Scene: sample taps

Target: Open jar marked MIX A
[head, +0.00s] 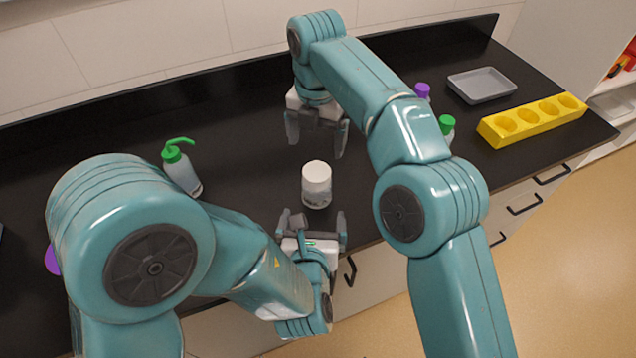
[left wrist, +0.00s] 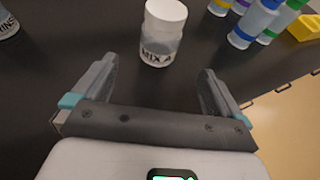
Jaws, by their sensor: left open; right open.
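The jar marked MIX A (head: 317,186) stands upright near the front edge of the black bench, with a white lid (head: 317,171) on it. It also shows in the left wrist view (left wrist: 160,45), where its label is legible. My left gripper (head: 312,220) is open and empty, just in front of the jar, which sits beyond its fingertips and roughly midway between them (left wrist: 158,72). My right gripper (head: 316,140) is open and empty, pointing down behind and above the jar in the head view. Neither gripper appears to touch the jar.
A wash bottle with a green spout (head: 181,168) stands left of the jar. A grey tray (head: 482,85), a yellow rack with round holes (head: 532,120) and bottles with purple (head: 423,90) and green (head: 446,124) caps are at the right. The bench around the jar is clear.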

